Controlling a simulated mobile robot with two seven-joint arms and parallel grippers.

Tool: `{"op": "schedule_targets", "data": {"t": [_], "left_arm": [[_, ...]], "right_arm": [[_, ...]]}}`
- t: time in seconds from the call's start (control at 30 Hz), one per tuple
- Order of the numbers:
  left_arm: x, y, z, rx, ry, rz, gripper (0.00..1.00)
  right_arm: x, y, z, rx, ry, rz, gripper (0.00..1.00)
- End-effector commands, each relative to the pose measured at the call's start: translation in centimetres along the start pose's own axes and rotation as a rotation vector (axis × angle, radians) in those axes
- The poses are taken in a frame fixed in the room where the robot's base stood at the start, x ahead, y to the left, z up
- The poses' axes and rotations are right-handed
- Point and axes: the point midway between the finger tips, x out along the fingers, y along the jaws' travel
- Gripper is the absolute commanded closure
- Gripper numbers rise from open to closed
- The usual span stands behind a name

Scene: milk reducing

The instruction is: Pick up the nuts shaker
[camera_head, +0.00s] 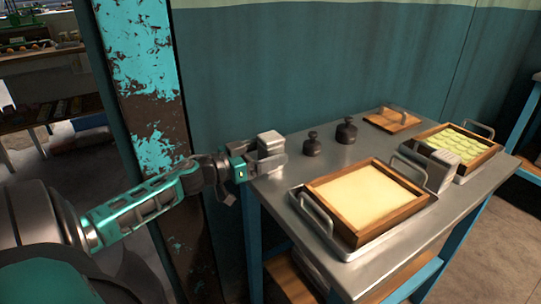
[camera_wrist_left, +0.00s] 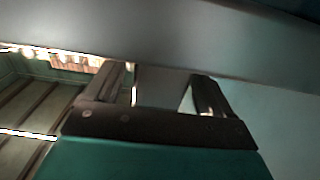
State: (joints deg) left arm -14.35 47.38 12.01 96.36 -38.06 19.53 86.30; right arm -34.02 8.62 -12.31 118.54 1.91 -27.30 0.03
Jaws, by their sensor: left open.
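A small grey metal box (camera_head: 270,142), which looks like a shaker, stands upright at the table's near left corner. A similar grey box (camera_head: 441,171) stands between the two trays on the right; I cannot tell which one is the nuts shaker. My left gripper (camera_head: 268,162) is open at the left box, its fingers low around or beside it. In the left wrist view the two fingers (camera_wrist_left: 165,92) show with a grey surface between them; contact cannot be made out. My right gripper is not in view.
The metal table (camera_head: 290,185) carries a wooden-framed tray (camera_head: 365,198) with pale filling, a tray of green pieces (camera_head: 458,143), two dark weights (camera_head: 312,145) and a wooden board (camera_head: 392,120). A peeling turquoise post (camera_head: 145,75) stands close behind my left arm.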

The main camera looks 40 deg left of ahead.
Motion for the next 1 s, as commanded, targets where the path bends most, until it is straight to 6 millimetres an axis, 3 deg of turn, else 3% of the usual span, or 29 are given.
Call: {"op": "schedule_targets", "data": {"t": [0.2, 0.53, 1.0], "left_arm": [[2.2, 0.0, 0.1, -0.001, 0.001, 0.000, 0.17], [2.5, 0.0, 0.1, -0.001, -0.001, 0.000, 0.18], [2.5, 0.0, 0.1, -0.001, 0.000, 0.000, 0.63]], "right_arm": [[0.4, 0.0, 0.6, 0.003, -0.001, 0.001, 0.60], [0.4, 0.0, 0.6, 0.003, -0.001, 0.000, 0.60], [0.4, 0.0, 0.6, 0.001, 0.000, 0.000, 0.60]]}}
